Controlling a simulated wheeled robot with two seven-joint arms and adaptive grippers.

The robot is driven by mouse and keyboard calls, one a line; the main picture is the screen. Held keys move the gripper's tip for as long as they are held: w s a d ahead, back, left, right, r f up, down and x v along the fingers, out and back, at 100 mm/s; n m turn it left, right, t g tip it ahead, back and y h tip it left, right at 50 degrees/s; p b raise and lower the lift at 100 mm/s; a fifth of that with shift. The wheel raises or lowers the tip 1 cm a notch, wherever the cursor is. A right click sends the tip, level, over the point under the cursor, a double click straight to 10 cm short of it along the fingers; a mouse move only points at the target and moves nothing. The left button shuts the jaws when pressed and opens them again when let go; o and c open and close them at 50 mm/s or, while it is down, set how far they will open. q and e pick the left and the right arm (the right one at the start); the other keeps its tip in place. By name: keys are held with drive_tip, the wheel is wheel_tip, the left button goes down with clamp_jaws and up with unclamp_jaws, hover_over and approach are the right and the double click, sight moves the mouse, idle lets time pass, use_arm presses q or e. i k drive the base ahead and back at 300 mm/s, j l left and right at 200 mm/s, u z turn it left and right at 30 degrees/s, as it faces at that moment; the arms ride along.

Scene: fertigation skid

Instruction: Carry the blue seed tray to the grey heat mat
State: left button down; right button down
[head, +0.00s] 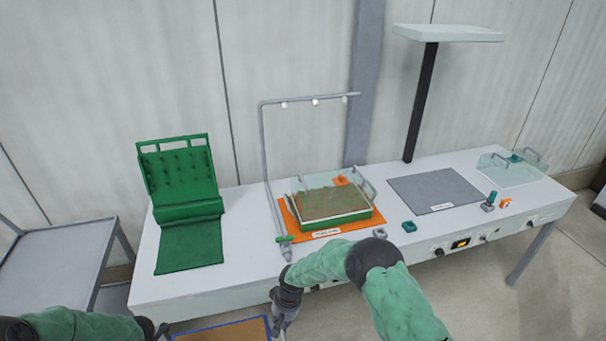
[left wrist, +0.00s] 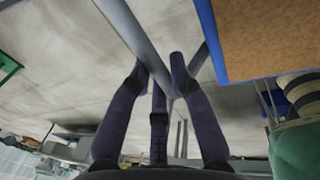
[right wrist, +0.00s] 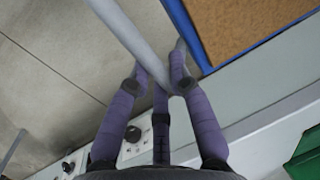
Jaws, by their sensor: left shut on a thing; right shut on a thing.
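The blue seed tray (head: 268,326), filled with brown soil, is at the bottom edge of the head view, in front of the bench and partly cut off. My right gripper (head: 283,322) is at its right end, shut on a grey bar-like handle that shows in the right wrist view (right wrist: 128,35). My left gripper (left wrist: 160,80) is shut on a similar grey handle at the other end; the tray's blue rim (left wrist: 270,76) is beside it. The grey heat mat (head: 435,190) lies flat and bare on the right half of the bench, with a small label at its front.
A green soil tray (head: 350,220) with a clear lid sits on an orange mat (head: 300,234) under a pipe arch (head: 262,150). A black post (head: 421,105) rises behind the mat. A clear lid (head: 510,170) lies at the far right.

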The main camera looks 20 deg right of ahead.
sight(437, 188)
drive_tip(key=k+l, duration=0.1)
drive_tip(key=l, duration=1)
drive_tip(key=k+l, duration=0.1)
drive_tip(key=l, duration=2.1)
drive_tip(key=k+l, duration=0.15)
drive_tip(key=l, duration=0.95)
drive_tip(key=k+l, duration=0.1)
drive_tip(key=l, duration=1)
